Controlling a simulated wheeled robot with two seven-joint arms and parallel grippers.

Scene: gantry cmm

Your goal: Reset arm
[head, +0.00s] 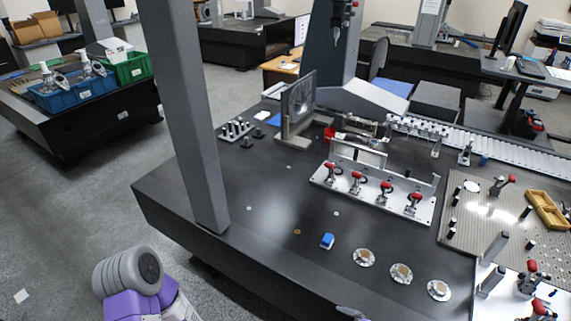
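A grey and purple link of my own arm shows at the lower left of the head view, beside the near-left edge of the black table (260,215). Neither gripper can be made out in this view. A small grey piece at the bottom edge, right of centre, is cut off, and I cannot tell what it is. Nothing is seen held.
A grey column (185,120) rises from the table's left side. A blue block (327,241) and several round metal discs (401,273) lie near the front. A plate with red-handled clamps (375,192) stands behind; a perforated plate (478,222) lies right. The front-left tabletop is mostly clear.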

